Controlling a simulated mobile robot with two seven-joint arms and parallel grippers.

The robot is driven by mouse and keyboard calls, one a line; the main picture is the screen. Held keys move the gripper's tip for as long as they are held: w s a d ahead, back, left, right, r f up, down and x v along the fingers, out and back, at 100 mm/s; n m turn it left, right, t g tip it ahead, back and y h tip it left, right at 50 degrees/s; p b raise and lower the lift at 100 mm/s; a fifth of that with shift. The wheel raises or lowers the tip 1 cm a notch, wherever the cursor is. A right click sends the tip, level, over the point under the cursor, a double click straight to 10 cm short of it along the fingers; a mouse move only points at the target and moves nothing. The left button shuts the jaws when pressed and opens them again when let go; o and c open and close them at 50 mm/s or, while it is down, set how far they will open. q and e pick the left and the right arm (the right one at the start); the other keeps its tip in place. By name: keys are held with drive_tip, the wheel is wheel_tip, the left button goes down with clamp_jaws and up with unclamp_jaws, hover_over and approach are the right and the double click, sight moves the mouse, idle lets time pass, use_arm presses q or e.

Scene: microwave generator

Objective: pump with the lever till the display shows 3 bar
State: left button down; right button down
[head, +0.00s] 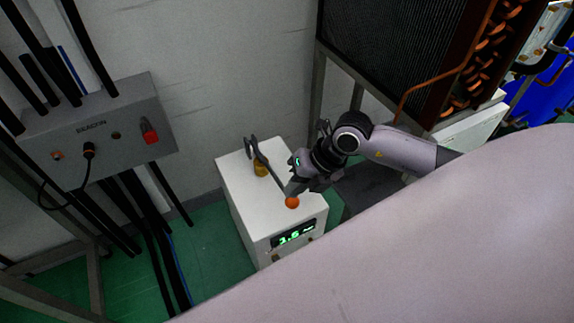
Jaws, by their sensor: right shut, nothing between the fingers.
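The white pump box (238,190) stands on the green floor. The lever (270,174) runs across its top from a dark bracket near a brass fitting (261,169) and ends in an orange knob (292,202). The display (293,233) on the front face glows green and seems to read 1.6; the unit after it is blurred. My right gripper (293,189) is shut with nothing between its fingers. It is just above the orange knob, over the lever's end; whether it touches the lever I cannot tell. My left gripper is not in view.
A grey control box (100,130) with a red switch and cables hangs on the left. A large dark finned radiator (390,55) in a metal frame stands behind my right arm. Green floor is open left of the pump box. My pale body covers the lower right.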

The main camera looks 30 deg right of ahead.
drive_tip(key=shift+w+r+p, duration=0.4)
drive_tip(key=shift+r+p, duration=0.1)
drive_tip(key=shift+r, duration=0.35)
wheel_tip(320, 180, up, 6)
drive_tip(key=w+p, duration=0.2)
drive_tip(key=p, duration=0.2)
drive_tip(key=shift+w, duration=0.4)
drive_tip(key=shift+d+r, duration=0.1)
drive_tip(key=shift+r, duration=0.05)
drive_tip(key=r+p, duration=0.1)
drive_tip(key=w+r+p, duration=0.1)
drive_tip(key=r, duration=0.1)
drive_tip(key=w+r+p, duration=0.1)
drive_tip(key=shift+d+r, duration=0.1)
drive_tip(key=shift+r, duration=0.15)
idle(0.5)
